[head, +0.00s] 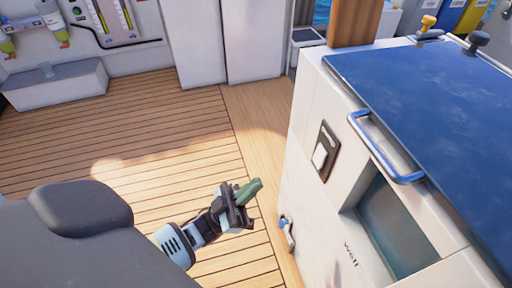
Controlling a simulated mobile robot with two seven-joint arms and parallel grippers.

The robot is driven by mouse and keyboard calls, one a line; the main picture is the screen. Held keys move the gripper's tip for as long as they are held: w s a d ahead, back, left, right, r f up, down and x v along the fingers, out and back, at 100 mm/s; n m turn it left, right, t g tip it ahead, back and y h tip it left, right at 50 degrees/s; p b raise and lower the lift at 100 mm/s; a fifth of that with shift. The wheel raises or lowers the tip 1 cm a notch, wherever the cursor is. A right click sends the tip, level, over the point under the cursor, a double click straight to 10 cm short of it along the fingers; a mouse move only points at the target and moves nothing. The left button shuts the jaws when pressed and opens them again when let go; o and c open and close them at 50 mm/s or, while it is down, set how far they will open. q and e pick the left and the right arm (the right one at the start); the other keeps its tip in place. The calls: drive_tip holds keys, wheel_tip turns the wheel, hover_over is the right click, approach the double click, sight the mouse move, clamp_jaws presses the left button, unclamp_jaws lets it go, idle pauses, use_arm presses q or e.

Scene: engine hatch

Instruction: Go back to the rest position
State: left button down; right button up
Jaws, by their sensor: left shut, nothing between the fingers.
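My left gripper (250,190) is low in the middle of the head view, with its arm coming in from the lower left. Its greenish fingers are together and hold nothing. It is over the wooden deck (150,150), left of the white cabinet (306,130), and appears apart from it. My right gripper is not in view.
The cabinet has a blue lid (430,90), a blue-and-grey handle (385,150), a switch (323,152) and a low side latch (287,233). A white box (55,88) stands by the back wall. The deck at left is clear.

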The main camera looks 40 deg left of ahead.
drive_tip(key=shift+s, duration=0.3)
